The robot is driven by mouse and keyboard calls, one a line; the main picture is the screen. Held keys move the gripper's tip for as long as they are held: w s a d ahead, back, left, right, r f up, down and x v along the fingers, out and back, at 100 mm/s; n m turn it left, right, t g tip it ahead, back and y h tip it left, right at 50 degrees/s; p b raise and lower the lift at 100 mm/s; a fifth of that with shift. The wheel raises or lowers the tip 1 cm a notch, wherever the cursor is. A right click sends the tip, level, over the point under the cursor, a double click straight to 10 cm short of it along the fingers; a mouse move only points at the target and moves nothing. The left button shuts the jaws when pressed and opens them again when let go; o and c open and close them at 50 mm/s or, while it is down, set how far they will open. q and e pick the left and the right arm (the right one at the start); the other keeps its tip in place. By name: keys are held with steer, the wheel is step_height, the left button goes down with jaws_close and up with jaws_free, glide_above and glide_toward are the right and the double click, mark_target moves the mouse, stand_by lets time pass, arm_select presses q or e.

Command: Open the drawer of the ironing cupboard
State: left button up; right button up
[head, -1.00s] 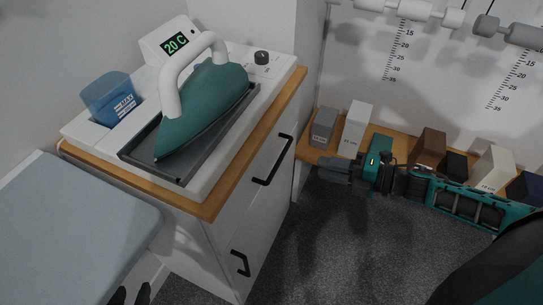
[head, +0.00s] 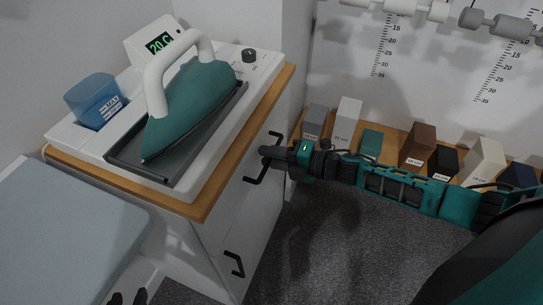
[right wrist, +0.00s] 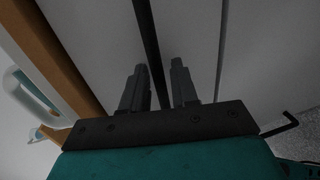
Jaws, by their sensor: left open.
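The white ironing cupboard (head: 221,225) has a wooden top edge and a black upper bar handle (head: 252,181) on its front. My right gripper (head: 268,154) is at this handle, partly covering it. In the right wrist view the black handle bar (right wrist: 146,30) runs between the two spread fingers of my right gripper (right wrist: 160,80), with a gap visible beside it. The front looks closed. A lower black handle (head: 236,265) sits further down. Only the dark fingertips of my left gripper (head: 129,297) show at the bottom edge, apart and empty, away from the cupboard handles.
A teal iron (head: 190,105) rests on the station atop the cupboard, beside a blue water tank (head: 94,100). A pale blue padded board (head: 65,235) is at the left. A low wooden shelf with several blocks (head: 418,146) stands behind my right arm. Dark carpet lies in front.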

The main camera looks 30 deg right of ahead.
steer(key=shift+c, duration=0.3)
jaws_close()
stand_by(0.3)
